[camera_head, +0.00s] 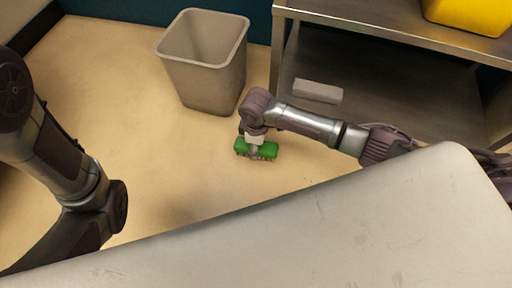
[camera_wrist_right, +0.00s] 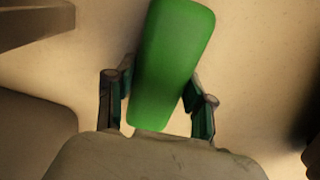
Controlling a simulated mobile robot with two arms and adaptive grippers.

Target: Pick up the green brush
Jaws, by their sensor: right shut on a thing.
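The green brush (camera_head: 268,150) is low over or on the tan floor in the head view, just in front of the grey bin. I cannot tell whether it touches the floor. My right gripper (camera_head: 256,152) reaches down onto it from above. In the right wrist view the green brush (camera_wrist_right: 172,65) runs between the two fingers of my right gripper (camera_wrist_right: 158,105), which is shut on it. The brush lies at a slant between the fingers. My left arm comes in at the left of the head view, but its gripper does not show.
A grey open bin (camera_head: 205,85) stands behind the brush. A metal shelf unit (camera_head: 345,22) at the upper right bears a yellow container (camera_head: 468,14), and a grey block (camera_head: 318,91) lies on its lower level. A pale surface (camera_head: 300,235) fills the front. The floor (camera_head: 110,95) left of the bin is clear.

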